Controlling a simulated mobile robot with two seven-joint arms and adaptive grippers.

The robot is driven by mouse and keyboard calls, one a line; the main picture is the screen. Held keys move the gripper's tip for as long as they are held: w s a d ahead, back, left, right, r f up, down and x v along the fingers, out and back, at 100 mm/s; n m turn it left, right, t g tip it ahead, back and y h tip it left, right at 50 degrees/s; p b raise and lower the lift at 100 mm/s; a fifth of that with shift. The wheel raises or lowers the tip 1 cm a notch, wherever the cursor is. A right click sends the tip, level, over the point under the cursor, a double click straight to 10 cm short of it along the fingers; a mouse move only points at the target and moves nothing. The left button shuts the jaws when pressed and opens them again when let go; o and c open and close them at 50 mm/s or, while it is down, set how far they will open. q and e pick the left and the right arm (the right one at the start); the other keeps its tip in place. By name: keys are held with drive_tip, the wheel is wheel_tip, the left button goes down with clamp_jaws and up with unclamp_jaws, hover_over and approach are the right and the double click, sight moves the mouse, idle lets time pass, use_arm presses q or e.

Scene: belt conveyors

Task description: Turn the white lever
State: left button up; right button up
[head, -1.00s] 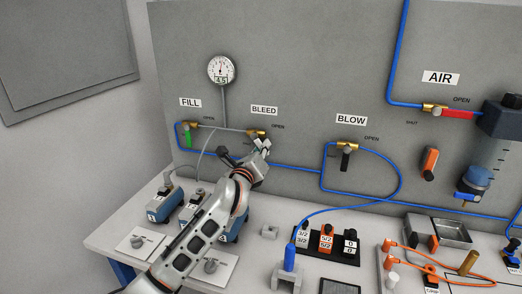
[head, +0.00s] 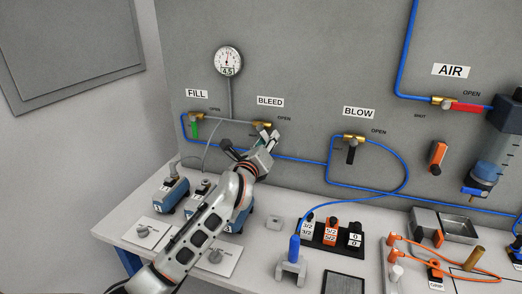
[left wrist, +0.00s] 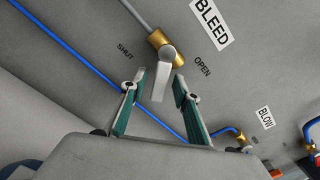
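The white lever (left wrist: 161,82) sits on the brass BLEED valve (left wrist: 166,48) on the grey panel. In the left wrist view it points down the picture, with the word SHUT to its left and OPEN to its right. My left gripper (left wrist: 160,92) is open, with one finger on each side of the lever and a gap showing on both sides. I cannot tell how deep the fingers reach. In the head view my left gripper (head: 267,138) is just below the BLEED valve (head: 262,125) and largely hides the lever. My right gripper is not in view.
The FILL valve (head: 195,117) with a green lever is left of BLEED. The BLOW valve (head: 350,139) with a black lever is to the right. A blue hose (head: 297,159) runs along the panel below. Blue devices (head: 171,193) stand on the bench under my arm.

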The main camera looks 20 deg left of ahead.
use_arm(q)
drive_tip(key=s, duration=1.1)
drive_tip(key=shift+a, duration=0.2)
drive_tip(key=shift+c, duration=0.5)
